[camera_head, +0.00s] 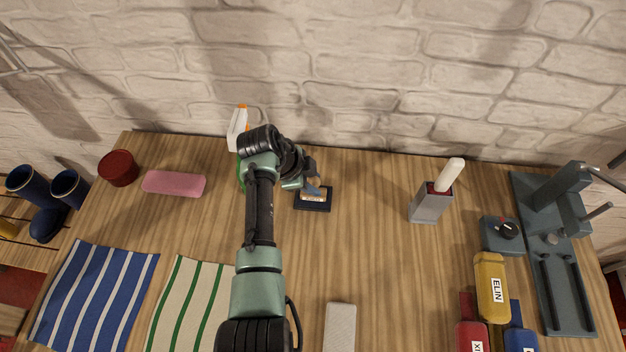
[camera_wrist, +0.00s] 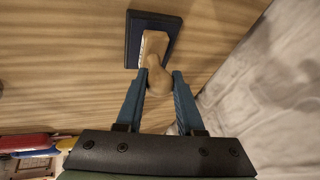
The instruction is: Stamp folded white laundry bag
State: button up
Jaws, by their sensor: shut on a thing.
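A wooden stamp (camera_wrist: 153,50) with a rounded handle stands on a dark ink pad (camera_wrist: 135,38). My gripper (camera_wrist: 158,82) is shut on the knob of its handle. In the head view the stamp (camera_head: 313,195) sits over the dark-rimmed pad (camera_head: 314,208), with my gripper (camera_head: 311,181) just above it. Whether the stamp face touches the pad cannot be told. A pale grey-white rectangle (camera_head: 340,326) lies at the front edge of the picture, right of my arm. It may be the folded laundry bag; its lower end is cut off.
Striped blue (camera_head: 95,295) and green-white (camera_head: 190,305) cloths lie left, the latter partly behind my arm. A pink block (camera_head: 174,183) and red pot (camera_head: 119,168) stand back left. A grey holder (camera_head: 430,205), labelled yellow item (camera_head: 491,275) and grey-green fixture (camera_head: 555,250) are right.

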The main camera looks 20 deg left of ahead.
jog(key=shift+s+f, duration=0.1)
jog(key=shift+s, duration=0.05)
jog(key=shift+r+p, duration=2.85)
jog(key=shift+r, duration=0.75)
